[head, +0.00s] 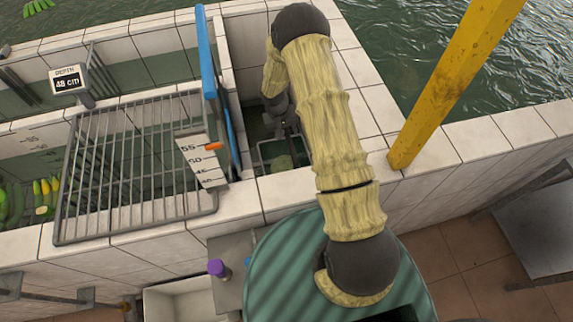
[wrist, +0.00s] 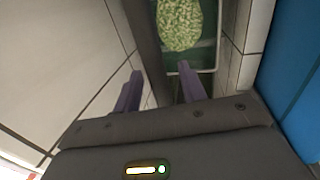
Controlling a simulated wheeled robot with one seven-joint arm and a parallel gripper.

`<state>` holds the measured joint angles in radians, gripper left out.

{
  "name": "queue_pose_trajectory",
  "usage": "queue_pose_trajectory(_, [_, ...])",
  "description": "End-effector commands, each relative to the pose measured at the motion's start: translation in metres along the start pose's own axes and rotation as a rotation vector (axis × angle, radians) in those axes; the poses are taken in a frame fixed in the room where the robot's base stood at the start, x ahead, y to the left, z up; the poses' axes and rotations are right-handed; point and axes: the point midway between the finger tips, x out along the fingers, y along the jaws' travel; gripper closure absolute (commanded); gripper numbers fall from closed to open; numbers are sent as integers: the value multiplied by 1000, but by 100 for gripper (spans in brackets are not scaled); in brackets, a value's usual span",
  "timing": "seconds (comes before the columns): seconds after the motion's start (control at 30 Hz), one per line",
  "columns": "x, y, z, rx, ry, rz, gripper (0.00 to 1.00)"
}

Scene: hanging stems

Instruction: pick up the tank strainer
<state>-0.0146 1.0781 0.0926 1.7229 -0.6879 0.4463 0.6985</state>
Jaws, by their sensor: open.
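What looks like the tank strainer is a grey-rimmed, rectangular green tray low in the narrow tiled channel. Its rim shows in the head view (head: 262,152) and at the top of the wrist view (wrist: 207,69). A speckled green clump (wrist: 180,25) lies in it. My gripper (head: 281,112) reaches down into the channel above the tray. In the wrist view my gripper (wrist: 160,88) has its two purple fingers apart, with nothing clamped. A dark grey bar (wrist: 146,45) runs down between the fingers; I cannot tell whether it joins the tray. My arm hides part of the channel.
Tiled walls (wrist: 90,30) close in on both sides of my gripper. A blue post (head: 208,60) and a wire rack (head: 130,165) with a depth scale (head: 200,160) stand left. A yellow post (head: 450,85) stands right. Open water (head: 415,45) lies beyond.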

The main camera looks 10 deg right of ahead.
Motion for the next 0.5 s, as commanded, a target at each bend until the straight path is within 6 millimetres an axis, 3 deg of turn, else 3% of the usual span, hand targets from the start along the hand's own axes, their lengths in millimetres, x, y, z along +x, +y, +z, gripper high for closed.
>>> queue_pose_trajectory(0.03, [0,0,0,0,0,0,65])
queue_pose_trajectory(0.2, [0,0,0,0,0,0,98])
queue_pose_trajectory(0.5, [-1,0,0,0,1,0,100])
